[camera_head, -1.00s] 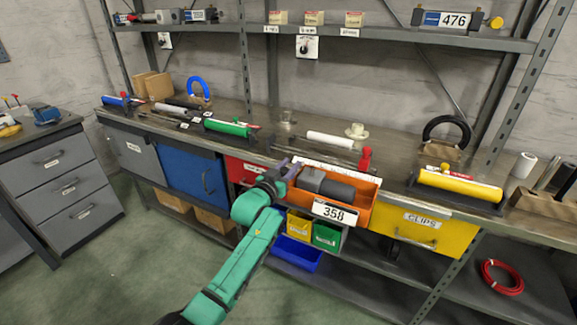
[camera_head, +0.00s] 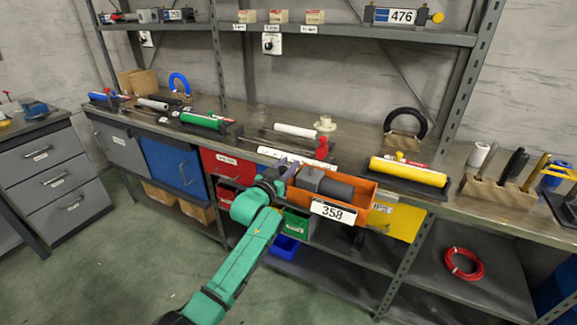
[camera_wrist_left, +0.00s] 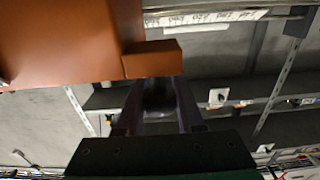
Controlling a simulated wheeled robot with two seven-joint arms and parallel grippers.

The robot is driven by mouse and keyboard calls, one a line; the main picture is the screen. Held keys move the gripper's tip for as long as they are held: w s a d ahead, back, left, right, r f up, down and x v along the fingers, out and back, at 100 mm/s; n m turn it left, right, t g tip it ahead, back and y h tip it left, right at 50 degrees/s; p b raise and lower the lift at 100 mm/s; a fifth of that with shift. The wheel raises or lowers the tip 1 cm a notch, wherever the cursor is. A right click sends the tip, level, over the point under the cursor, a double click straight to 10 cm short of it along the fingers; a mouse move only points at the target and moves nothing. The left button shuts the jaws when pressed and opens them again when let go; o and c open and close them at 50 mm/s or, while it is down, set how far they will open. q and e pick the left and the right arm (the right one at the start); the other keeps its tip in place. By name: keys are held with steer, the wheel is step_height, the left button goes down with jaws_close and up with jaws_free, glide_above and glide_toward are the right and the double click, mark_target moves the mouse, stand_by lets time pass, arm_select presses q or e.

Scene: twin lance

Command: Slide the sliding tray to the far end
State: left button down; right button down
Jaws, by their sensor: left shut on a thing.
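My left gripper (camera_head: 288,168) is at the tray's left end. In the left wrist view the tray's orange wall (camera_wrist_left: 60,45) fills the upper left, and my left gripper (camera_wrist_left: 155,84) is shut on a small orange block (camera_wrist_left: 152,60) joined to it. The fingertips are partly hidden by that block. My right gripper is out of view.
A white marked strip (camera_head: 297,159) runs along the bench edge behind the tray. A yellow cylinder (camera_head: 408,172) lies on the bench to the right. The yellow drawer (camera_head: 403,222) is partly behind the tray; the red drawer (camera_head: 222,165) is left of it.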

arm_select(q)
steer(key=shift+d+f, duration=0.15)
steer(key=shift+d, duration=0.05)
steer(key=c, duration=0.6)
jaws_free()
steer(key=shift+s, duration=0.1)
steer(key=shift+o, duration=0.4)
steer(key=shift+d, duration=0.15)
steer(key=shift+s+a, duration=0.15)
steer(key=shift+a, duration=0.05)
steer(key=v, duration=1.4)
steer(key=shift+s+d, duration=0.15)
